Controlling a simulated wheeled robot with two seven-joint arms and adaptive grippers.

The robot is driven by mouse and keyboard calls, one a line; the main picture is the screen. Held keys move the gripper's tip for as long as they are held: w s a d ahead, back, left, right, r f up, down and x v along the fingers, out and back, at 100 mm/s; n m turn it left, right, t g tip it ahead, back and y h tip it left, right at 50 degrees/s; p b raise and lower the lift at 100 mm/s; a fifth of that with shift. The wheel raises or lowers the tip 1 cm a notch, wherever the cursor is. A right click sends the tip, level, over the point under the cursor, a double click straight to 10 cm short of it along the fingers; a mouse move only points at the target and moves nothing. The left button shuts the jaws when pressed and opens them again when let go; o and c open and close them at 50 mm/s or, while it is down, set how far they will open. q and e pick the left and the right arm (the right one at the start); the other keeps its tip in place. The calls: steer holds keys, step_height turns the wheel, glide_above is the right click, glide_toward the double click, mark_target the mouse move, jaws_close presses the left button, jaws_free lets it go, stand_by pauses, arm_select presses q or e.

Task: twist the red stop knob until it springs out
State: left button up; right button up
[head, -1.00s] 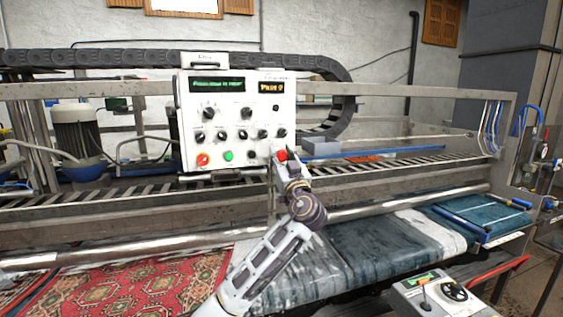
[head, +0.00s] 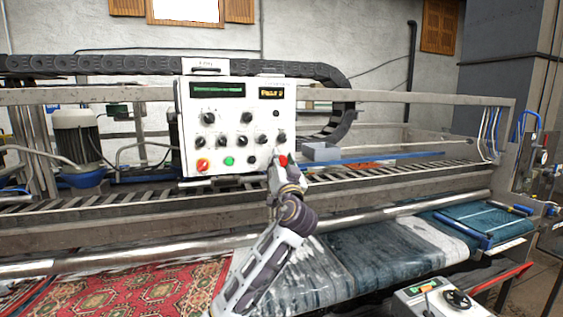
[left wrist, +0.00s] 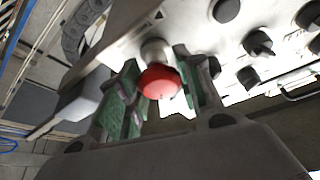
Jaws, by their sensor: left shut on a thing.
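The red stop knob (head: 283,161) is at the lower right corner of the white control panel (head: 236,100). In the left wrist view the red knob (left wrist: 159,83) sits on a pale round collar, between the green-padded fingers of my left gripper (left wrist: 157,92). My left gripper (head: 279,166) is shut on the knob, which partly hides it in the head view. The panel's lower row also has an orange-red button (head: 203,165) and a green button (head: 229,161). My right gripper is not in view.
Black knobs (head: 247,117) cover the panel's middle; more black knobs (left wrist: 257,45) lie close to the fingers in the left wrist view. Below are a metal roller (head: 150,255), a red patterned rug (head: 130,285) and a smaller control box (head: 440,300) at the lower right.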

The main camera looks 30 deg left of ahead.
arm_select(q)
steer(key=shift+m+t+h+p, duration=0.35)
steer(key=shift+m+h, duration=0.15)
steer(key=shift+m, duration=0.6)
steer(key=o, duration=1.1)
steer(key=shift+c, duration=0.2)
steer(key=shift+d, duration=0.1)
steer(key=v, duration=1.2)
